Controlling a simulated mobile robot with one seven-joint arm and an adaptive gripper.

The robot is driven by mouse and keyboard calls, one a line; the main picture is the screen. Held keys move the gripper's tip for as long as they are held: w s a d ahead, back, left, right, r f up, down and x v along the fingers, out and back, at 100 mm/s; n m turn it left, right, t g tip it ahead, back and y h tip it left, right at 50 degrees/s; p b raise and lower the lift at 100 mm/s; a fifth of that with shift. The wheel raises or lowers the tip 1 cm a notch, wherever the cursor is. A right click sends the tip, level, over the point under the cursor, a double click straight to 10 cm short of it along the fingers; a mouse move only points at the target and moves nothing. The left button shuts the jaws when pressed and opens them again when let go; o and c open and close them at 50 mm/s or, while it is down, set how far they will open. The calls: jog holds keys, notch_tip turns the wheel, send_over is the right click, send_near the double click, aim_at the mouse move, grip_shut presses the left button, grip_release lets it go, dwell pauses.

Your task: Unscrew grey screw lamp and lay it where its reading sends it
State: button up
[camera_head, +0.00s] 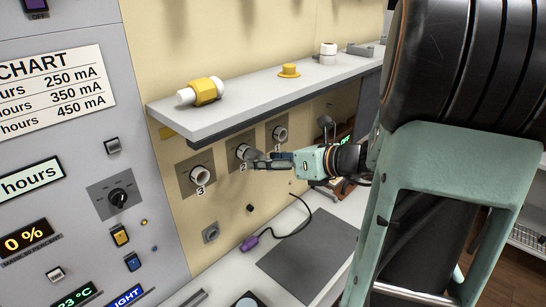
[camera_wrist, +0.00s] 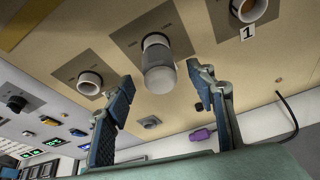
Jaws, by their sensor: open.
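The grey screw lamp (camera_wrist: 159,72) sits in the middle wall socket, with its pale collar against the square plate. My gripper (camera_wrist: 160,76) is open, with one finger on each side of the lamp and a visible gap to both. In the head view my gripper (camera_head: 262,159) is at the socket labelled 2 (camera_head: 240,152) and hides most of the lamp. The chart (camera_head: 50,88) on the left panel pairs hours with 250, 350 and 450 mA; its left edge is cut off. An hours display (camera_head: 31,180) shows below it, its number out of view.
Socket 3 (camera_head: 201,178) and socket 1 (camera_head: 280,134) flank the lamp and look empty. The shelf (camera_head: 235,105) above holds a yellow-and-white lamp (camera_head: 203,91), a yellow piece (camera_head: 289,71) and a white piece (camera_head: 328,52). A dark mat (camera_head: 308,255) lies clear below, beside a purple plug (camera_head: 249,243).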

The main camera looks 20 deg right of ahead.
jog(key=shift+x, duration=1)
jog(key=c, duration=1.3)
jog(key=shift+c, duration=0.4)
